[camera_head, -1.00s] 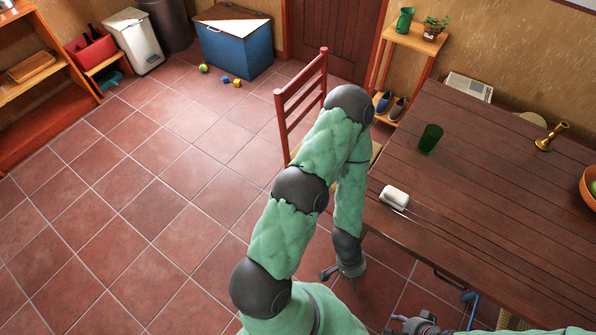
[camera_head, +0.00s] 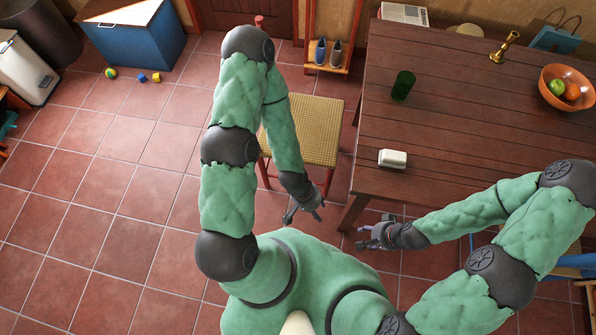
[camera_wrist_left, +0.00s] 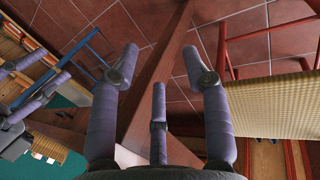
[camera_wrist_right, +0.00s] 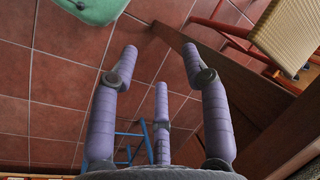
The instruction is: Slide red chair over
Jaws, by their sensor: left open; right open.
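The red chair (camera_head: 318,118) has a woven tan seat and red legs, and stands left of the table in the head view. My left arm hides much of its backrest. Its seat also shows at the right of the left wrist view (camera_wrist_left: 275,105) and at the top right of the right wrist view (camera_wrist_right: 290,32). My left gripper (camera_head: 304,214) is open and empty, in front of the seat's near edge and apart from it. My right gripper (camera_head: 366,240) is open and empty near the table's front left corner, farther from the chair.
A blue chair (camera_head: 572,262) is at the lower right.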

